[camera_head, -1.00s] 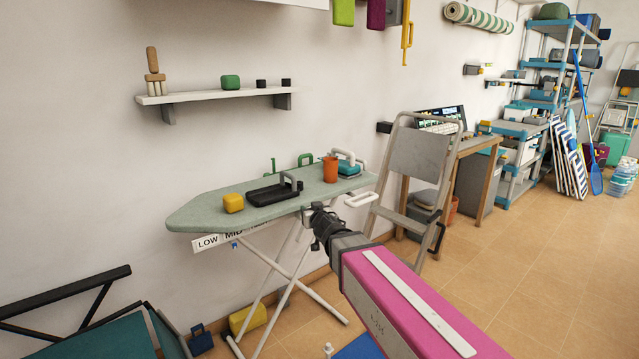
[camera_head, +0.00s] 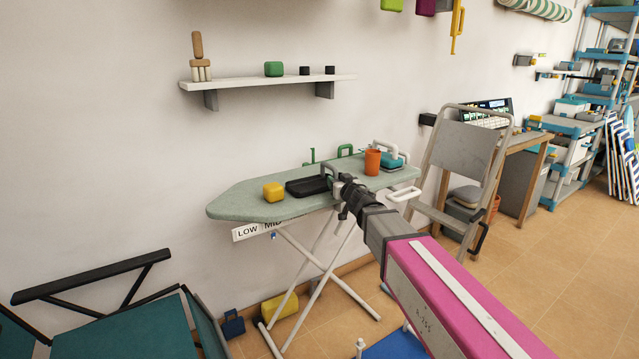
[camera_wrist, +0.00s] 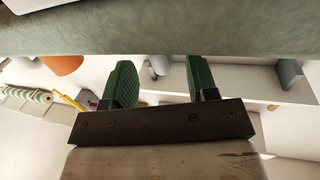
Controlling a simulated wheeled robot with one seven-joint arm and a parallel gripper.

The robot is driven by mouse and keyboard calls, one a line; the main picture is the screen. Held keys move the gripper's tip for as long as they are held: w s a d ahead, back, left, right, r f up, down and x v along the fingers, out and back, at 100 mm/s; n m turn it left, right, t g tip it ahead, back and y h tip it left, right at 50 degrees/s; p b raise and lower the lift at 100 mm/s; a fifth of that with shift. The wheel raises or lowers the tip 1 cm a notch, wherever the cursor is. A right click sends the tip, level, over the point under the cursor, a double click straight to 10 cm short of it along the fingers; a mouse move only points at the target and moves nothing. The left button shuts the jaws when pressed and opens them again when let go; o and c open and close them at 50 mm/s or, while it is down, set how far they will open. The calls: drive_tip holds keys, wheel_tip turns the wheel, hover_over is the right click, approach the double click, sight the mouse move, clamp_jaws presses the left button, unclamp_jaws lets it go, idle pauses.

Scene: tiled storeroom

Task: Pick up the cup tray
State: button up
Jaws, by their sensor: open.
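A black tray (camera_head: 306,187) with a grey upright handle lies on the green ironing board (camera_head: 245,204); it looks like the cup tray. An orange cup (camera_head: 372,162) stands to its right, apart from it. My gripper (camera_head: 346,186) is at the board's front edge, in front of the tray's right end, and partly hides it. In the wrist view, my gripper's two green fingers (camera_wrist: 160,66) are spread with nothing between them. The board (camera_wrist: 170,32) fills the top of that inverted view, with the orange cup (camera_wrist: 62,64) beyond its edge. I cannot make out the tray there.
A yellow block (camera_head: 273,192) sits left of the tray. A teal iron-like object (camera_head: 391,162) stands right of the cup. A folding step chair (camera_head: 462,150) stands right of the board. A wall shelf (camera_head: 270,83) hangs above. Tiled floor is clear at right.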

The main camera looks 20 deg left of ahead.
sight(336, 175)
drive_tip(key=x, duration=0.3)
drive_tip(key=shift+w+a+r, duration=0.15)
drive_tip(key=shift+w+r, duration=0.05)
drive_tip(key=shift+w, duration=0.15)
drive_tip(key=shift+c, duration=0.3)
clamp_jaws()
drive_tip(key=shift+s+r, duration=0.1)
drive_tip(key=shift+r, duration=0.2)
